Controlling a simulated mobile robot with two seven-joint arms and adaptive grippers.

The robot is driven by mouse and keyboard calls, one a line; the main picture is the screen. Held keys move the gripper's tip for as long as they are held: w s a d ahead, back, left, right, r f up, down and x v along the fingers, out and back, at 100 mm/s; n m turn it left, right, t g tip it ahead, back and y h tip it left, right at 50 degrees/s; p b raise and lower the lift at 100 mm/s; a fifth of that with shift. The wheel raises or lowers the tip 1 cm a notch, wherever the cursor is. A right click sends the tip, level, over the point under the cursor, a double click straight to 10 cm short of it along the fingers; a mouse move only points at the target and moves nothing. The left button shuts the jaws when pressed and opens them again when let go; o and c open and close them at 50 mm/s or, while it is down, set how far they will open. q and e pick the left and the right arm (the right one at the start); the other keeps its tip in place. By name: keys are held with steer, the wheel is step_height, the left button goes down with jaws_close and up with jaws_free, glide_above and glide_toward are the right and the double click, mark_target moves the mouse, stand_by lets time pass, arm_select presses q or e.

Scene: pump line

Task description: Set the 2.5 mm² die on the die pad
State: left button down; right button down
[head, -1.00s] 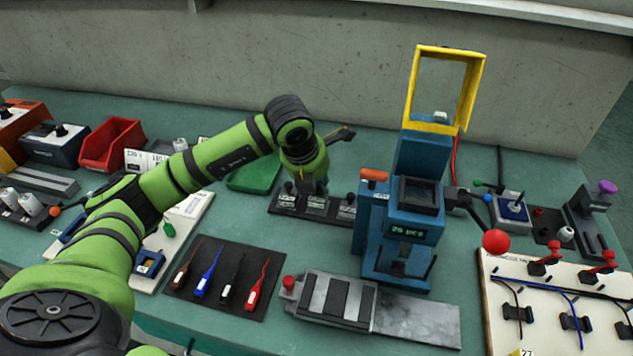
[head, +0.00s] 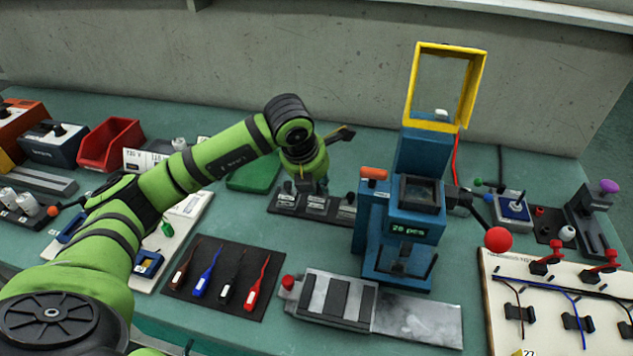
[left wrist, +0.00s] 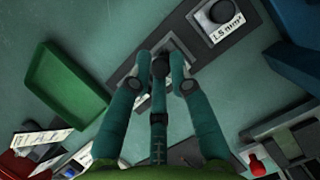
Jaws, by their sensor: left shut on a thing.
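The black die rack (head: 284,207) stands behind the tool mat, with white labels along its front. My left gripper (head: 318,187) points down over the middle of the rack. In the left wrist view its fingers (left wrist: 160,66) are shut on a dark round-topped die (left wrist: 160,70), which looks to be still at the rack. The fingers hide its label, so I cannot read its size. Another die (left wrist: 221,11), labelled 1.5 mm², sits to its right. The blue press (head: 422,160) stands to the right; I cannot tell which part is the die pad. My right gripper is not in view.
The press has a raised yellow guard (head: 411,85) and a red-ball lever (head: 498,239). A green tray (head: 254,177) lies left of the rack. The tool mat (head: 190,265) and a grey slide fixture (head: 330,300) lie in front. A wiring board (head: 500,325) is at the right.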

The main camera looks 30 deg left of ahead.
arm_select(q)
steer(key=shift+f+b, duration=0.5)
steer(key=shift+b, duration=0.3)
stand_by(0.6)
steer(key=c, duration=0.9)
jaws_free()
steer(key=shift+r+p, duration=2.35)
steer(key=shift+r, duration=1.4)
